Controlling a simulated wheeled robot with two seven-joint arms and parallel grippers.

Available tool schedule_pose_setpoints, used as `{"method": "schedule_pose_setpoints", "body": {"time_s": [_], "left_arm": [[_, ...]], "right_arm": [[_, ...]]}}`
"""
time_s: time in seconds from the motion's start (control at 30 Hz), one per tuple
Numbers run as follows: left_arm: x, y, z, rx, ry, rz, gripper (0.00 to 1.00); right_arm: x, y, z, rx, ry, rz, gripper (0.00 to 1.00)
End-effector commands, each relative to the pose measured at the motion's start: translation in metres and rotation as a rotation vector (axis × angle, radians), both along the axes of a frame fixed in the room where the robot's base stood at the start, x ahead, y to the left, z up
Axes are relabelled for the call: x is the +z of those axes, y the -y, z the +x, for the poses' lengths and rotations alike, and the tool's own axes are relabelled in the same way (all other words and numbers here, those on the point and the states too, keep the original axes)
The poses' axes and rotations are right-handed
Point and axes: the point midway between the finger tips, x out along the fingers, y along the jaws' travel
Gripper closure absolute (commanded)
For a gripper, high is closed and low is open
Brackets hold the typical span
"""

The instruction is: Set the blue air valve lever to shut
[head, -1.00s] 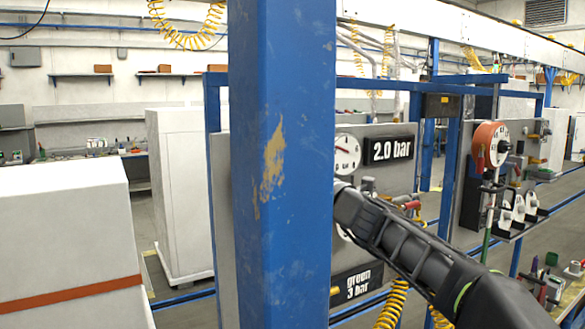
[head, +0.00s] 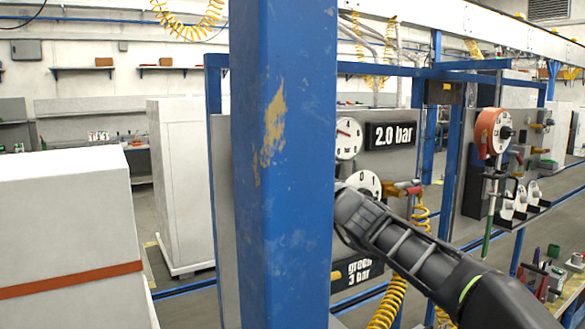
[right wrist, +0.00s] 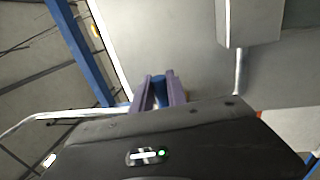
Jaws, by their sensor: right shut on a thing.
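The blue air valve lever (right wrist: 159,90) shows in the right wrist view as a short blue piece between the two purple-grey fingers of my right gripper (right wrist: 159,92). The fingers are shut on it, in front of a grey panel (right wrist: 200,60). Most of the lever is hidden by the fingers and the gripper body, so I cannot tell its angle. In the head view my right arm reaches in from the right, and its hand is hidden behind the blue post. My left gripper is in neither current view.
The thick blue post (head: 285,160) blocks much of the head view. Yellow coiled hoses (head: 388,303) hang below. A grey box (right wrist: 250,22) juts from the panel.

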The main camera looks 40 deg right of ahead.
Motion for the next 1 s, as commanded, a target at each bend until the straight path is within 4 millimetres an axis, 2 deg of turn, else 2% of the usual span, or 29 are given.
{"method": "schedule_pose_setpoints", "body": {"time_s": [0.13,0.17,0.43,0.77,1.0], "left_arm": [[0.0,0.0,0.0,0.0,0.0,0.0,0.64],[0.0,0.0,0.0,0.0,0.0,0.0,0.64],[0.0,0.0,0.0,0.0,0.0,0.0,0.64],[-0.001,0.0,0.0,0.0,0.0,0.0,0.64],[-0.007,0.0,0.001,0.0,0.003,-0.002,0.64]], "right_arm": [[-0.002,0.001,0.0,-0.001,-0.004,0.004,1.0],[-0.002,0.001,0.0,-0.001,-0.004,0.004,0.81],[-0.002,0.0,0.0,-0.001,-0.003,0.002,0.59],[-0.002,0.0,-0.003,-0.001,-0.001,0.0,0.59],[-0.008,-0.003,-0.033,-0.002,0.0,0.001,0.59]]}}
